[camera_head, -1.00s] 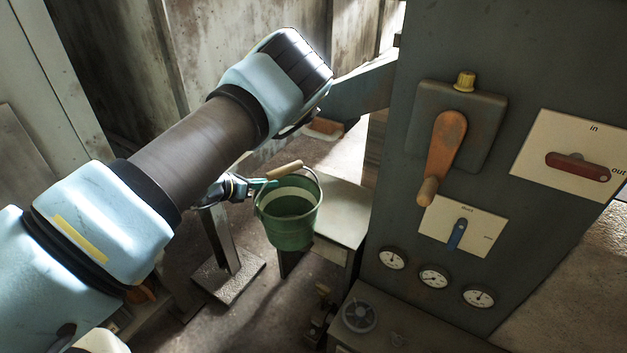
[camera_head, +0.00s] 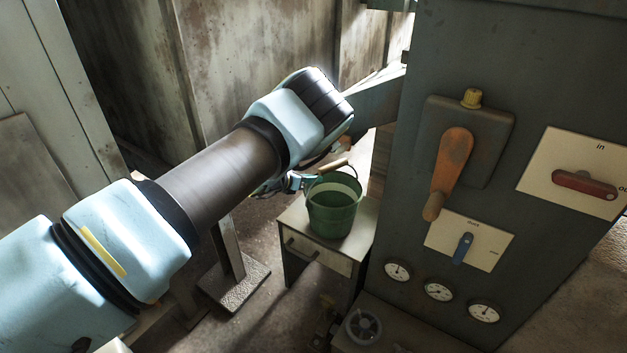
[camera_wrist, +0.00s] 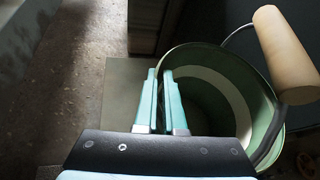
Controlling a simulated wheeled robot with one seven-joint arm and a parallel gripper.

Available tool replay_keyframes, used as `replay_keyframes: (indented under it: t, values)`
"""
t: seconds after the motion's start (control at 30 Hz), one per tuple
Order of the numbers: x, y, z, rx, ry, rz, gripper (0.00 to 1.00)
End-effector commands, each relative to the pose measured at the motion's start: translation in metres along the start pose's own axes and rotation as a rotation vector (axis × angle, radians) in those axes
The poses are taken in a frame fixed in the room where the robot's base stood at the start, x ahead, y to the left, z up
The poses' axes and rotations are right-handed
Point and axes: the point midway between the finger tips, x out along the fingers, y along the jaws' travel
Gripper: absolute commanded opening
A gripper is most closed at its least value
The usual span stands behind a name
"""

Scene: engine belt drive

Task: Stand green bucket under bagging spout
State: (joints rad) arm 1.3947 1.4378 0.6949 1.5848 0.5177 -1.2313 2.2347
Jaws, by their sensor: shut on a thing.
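The green bucket (camera_head: 332,215) has a pale band inside its rim and a bail with a wooden grip. My gripper (camera_head: 298,181) is at the bucket's left rim, partly hidden by my arm. In the wrist view, my gripper's teal fingers (camera_wrist: 164,95) are shut on the near rim of the bucket (camera_wrist: 232,75), and the wooden grip hangs off to the right. The bucket is upright over the small table (camera_head: 300,225); I cannot tell if its base touches the top. A grey slanted chute (camera_head: 375,104), possibly the bagging spout, juts from the machine behind and above the bucket.
The dark machine cabinet (camera_head: 490,60) stands close right of the table, with an orange crank lever (camera_head: 451,165), a blue switch (camera_head: 462,248) and gauges. A post on a square foot plate (camera_head: 234,282) stands left of the table. The table's front left top is clear.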

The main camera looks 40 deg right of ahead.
Motion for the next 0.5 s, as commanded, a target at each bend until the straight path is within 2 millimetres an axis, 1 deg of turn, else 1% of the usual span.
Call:
replay_keyframes:
  t: [0.1,0.4,0.43,0.5]
  values:
    - [0.0042,0.0009,-0.0051,0.001,-0.005,-0.001,0.0]
    - [0.0056,0.0013,-0.0084,0.001,-0.004,-0.001,0.0]
    - [0.0049,0.0013,-0.0081,0.001,-0.003,0.0,0.1]
    - [0.0048,0.0012,-0.0079,0.001,-0.003,-0.001,0.18]
